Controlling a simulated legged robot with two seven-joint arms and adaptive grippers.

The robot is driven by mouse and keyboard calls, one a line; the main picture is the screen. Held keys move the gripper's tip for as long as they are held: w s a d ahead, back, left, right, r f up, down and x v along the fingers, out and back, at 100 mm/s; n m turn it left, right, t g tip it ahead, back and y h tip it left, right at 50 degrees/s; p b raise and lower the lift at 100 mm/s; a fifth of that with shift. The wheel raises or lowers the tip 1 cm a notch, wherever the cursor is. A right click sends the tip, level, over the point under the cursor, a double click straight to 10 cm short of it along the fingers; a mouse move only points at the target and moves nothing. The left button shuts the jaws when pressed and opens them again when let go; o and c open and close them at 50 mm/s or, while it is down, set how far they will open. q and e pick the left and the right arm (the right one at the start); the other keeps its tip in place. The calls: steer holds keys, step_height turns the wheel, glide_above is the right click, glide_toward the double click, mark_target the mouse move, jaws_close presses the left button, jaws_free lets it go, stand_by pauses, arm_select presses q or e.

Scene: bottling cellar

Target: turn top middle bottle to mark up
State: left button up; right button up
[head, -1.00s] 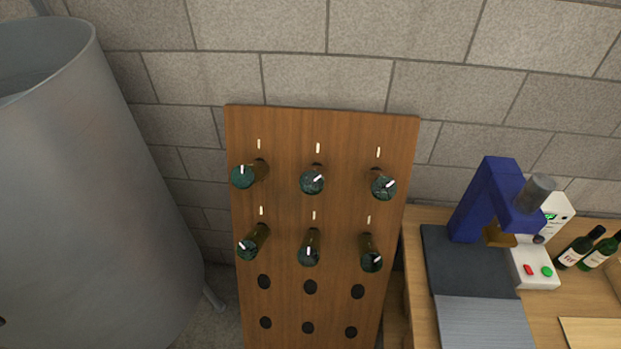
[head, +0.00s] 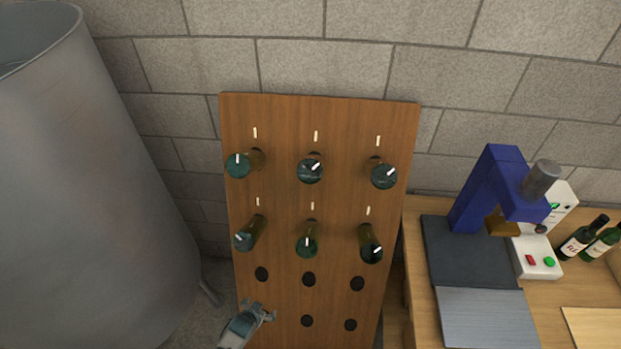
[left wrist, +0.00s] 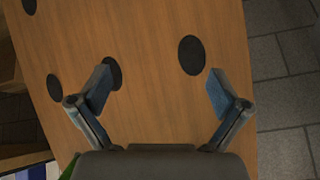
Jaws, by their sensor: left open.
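The top middle bottle (head: 310,171) sticks out of the wooden rack, base toward me. The white mark on its base points to the upper right. A white tick (head: 316,136) is on the board above it. The top left bottle (head: 239,164) has its mark upright; the top right bottle (head: 383,175) has its mark slanting to the upper right. My left gripper (head: 262,308) is low in front of the rack, below the bottles, empty. In the left wrist view its open fingers (left wrist: 158,90) face the board and its empty holes. My right gripper is not in view.
The wooden rack (head: 285,225) has several empty holes in its lower rows. A large grey tank (head: 95,190) stands at the left. At the right a table holds a blue machine (head: 488,190), a white control box (head: 534,258) and two bottles (head: 580,238).

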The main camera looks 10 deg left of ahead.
mark_target(319, 159)
arm_select(q)
steer(key=w+d+r+m+t+h+b, duration=0.1)
steer(key=w+d+r+m+t+h, duration=0.15)
steer(key=r, duration=1.45)
steer(key=w+d+r+m+t+h+b, duration=0.15)
steer(key=d+r+t, duration=0.25)
steer(key=r, duration=1.2)
steer(key=w+d+r+m+t+h, duration=0.2)
steer(key=w+d+r+t, duration=0.1)
steer(key=r, duration=1.4)
steer(key=b+x, duration=0.1)
steer(key=x, duration=0.4)
steer(key=b+x, duration=0.2)
steer(key=x, duration=0.4)
steer(key=b+x, duration=0.2)
steer(key=x, duration=0.4)
steer(key=shift+w+a, duration=0.3)
steer(key=shift+w, duration=0.05)
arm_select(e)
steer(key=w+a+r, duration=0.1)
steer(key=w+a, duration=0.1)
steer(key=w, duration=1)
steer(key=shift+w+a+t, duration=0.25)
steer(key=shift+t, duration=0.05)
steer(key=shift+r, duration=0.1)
arm_select(q)
steer(key=c, duration=1.2)
